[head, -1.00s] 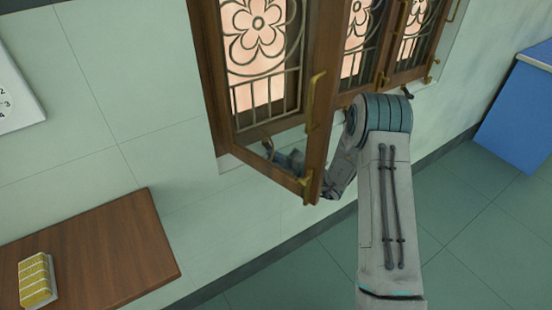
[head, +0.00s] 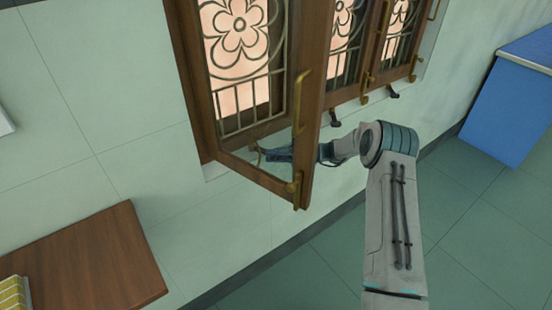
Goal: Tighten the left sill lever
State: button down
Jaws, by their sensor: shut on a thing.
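The left window sash (head: 306,150) stands open toward me, with a brass handle (head: 302,98) and a brass catch (head: 294,188) on its edge. Through its lower glass I see my gripper (head: 263,154) at the sill, pointing left. It is shut on the left sill lever (head: 256,150), a small brownish piece largely covered by the fingers. The sash frame hides part of my wrist. Fine contact is too small to make out.
Two dark sill levers (head: 335,118) (head: 392,91) sit farther right under the other sashes. A brown table (head: 95,260) stands at lower left with a yellow item (head: 14,295). A blue cabinet (head: 515,105) stands at right. The floor between is clear.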

jog(key=shift+w+d+n+g, duration=0.1)
jog(key=shift+w+n+g, duration=0.1)
jog(key=shift+n+g, duration=0.15)
jog(key=c, duration=1.3)
grip_release()
jog(key=shift+c, duration=0.2)
jog(key=w+d+b, duration=0.1)
jog(key=w+d, duration=0.1)
jog(key=d, duration=1.1)
jog(key=shift+w+d+b, duration=0.3)
jog(key=shift+w+b, duration=0.05)
jog(key=shift+b, duration=0.05)
